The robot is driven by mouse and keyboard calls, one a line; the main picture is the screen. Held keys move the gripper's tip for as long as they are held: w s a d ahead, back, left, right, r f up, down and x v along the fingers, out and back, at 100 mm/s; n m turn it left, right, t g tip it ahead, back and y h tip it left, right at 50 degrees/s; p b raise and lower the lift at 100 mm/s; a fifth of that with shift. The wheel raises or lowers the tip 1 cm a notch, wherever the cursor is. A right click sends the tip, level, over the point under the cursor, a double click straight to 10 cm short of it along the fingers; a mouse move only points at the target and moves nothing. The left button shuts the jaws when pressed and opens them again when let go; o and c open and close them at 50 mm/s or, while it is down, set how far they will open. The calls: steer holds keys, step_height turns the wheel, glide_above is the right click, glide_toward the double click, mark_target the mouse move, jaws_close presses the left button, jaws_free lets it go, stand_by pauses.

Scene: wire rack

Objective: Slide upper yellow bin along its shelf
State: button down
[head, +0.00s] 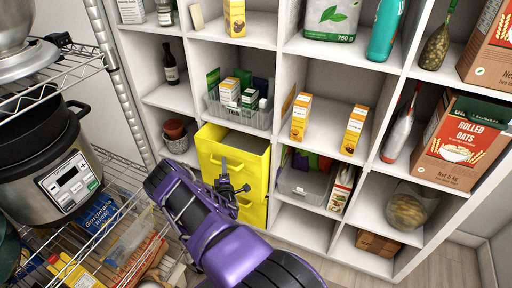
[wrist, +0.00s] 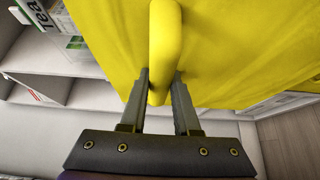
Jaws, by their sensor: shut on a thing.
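The upper yellow bin (head: 233,147) sits in a cubby of the white shelf in the head view, with a second yellow bin (head: 252,212) below it. My gripper (head: 228,187) reaches the front of the upper bin, and my purple arm hides part of the lower bin. In the wrist view, the bin's yellow front (wrist: 100,40) fills the upper part. Its rounded yellow handle (wrist: 165,50) stands between the two dark fingers of my gripper (wrist: 160,90), which are shut on it.
A grey basket (head: 240,117) of small boxes stands in the cubby above. A grey bin (head: 305,185) stands in the cubby to the right. A wire rack (head: 115,185) with a cooker (head: 55,165) is close on the left. Floor shows at the lower right.

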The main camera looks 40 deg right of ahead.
steer(key=shift+s+a, duration=0.15)
steer(key=shift+a, duration=0.3)
steer(key=s+a, duration=0.3)
steer(key=a, duration=0.4)
steer(key=shift+a+p, duration=0.2)
steer(key=shift+p, duration=0.25)
stand_by(0.7)
steer(key=c, duration=0.6)
jaws_free()
steer(key=shift+o, duration=0.6)
steer(key=shift+s+f, duration=0.2)
steer(key=shift+f, duration=0.1)
steer(key=shift+o, duration=1.2)
steer(key=shift+w+r, duration=0.1)
steer(key=shift+r, duration=0.05)
